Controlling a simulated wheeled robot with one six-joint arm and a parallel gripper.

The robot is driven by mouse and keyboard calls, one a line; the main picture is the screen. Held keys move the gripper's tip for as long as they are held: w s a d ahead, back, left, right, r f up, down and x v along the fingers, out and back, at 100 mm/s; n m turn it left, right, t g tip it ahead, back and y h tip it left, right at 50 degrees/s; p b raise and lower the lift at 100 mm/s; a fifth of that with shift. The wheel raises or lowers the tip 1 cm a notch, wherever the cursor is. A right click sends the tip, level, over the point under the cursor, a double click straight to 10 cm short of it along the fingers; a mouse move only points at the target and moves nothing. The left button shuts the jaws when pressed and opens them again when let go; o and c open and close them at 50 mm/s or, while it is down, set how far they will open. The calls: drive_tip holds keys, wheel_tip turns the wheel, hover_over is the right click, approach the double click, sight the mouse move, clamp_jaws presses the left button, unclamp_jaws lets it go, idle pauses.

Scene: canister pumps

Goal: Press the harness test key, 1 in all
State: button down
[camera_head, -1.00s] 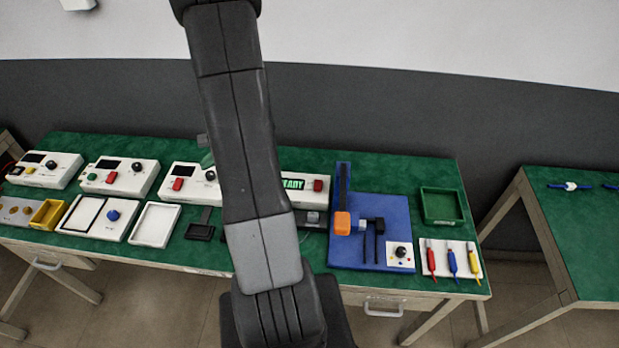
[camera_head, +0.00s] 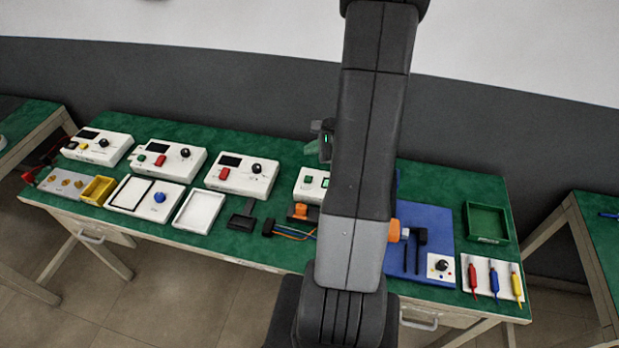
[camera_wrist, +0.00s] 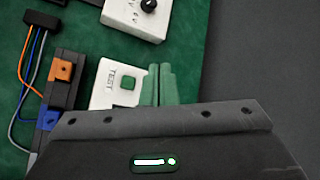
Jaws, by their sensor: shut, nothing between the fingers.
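The harness test key is a green square button (camera_wrist: 128,84) beside the word TEST on a white tester box (camera_wrist: 103,97) in the wrist view. In the head view the key (camera_head: 308,181) shows on the white tester box (camera_head: 305,194), partly hidden behind my arm. My gripper (camera_wrist: 160,68) has its green fingers together and empty, just right of the key in the wrist view. In the head view my gripper (camera_head: 313,149) is partly hidden by my arm, above the tester's back. I cannot tell the fingertips' height over the box.
A dark fixture with an orange block (camera_wrist: 62,70) and a wired black connector (camera_wrist: 40,19) lies beside the tester. A white meter box with a black knob (camera_head: 243,177) stands left of it. A blue mat (camera_head: 433,270) lies right of my arm.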

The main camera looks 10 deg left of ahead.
sight(312, 179)
wheel_tip(312, 179, down, 8)
drive_tip(key=b, duration=0.6)
drive_tip(key=shift+f+b, duration=0.3)
drive_tip(key=shift+f, duration=0.1)
drive_tip(key=shift+f, duration=0.1)
idle(1.5)
drive_tip(key=shift+f+b, duration=0.3)
drive_tip(key=shift+b, duration=0.3)
drive_tip(key=shift+f+b, duration=0.45)
drive_tip(key=shift+b, duration=0.05)
idle(0.5)
drive_tip(key=shift+r, duration=0.1)
drive_tip(key=shift+r+p, duration=0.55)
drive_tip(key=shift+r, duration=0.25)
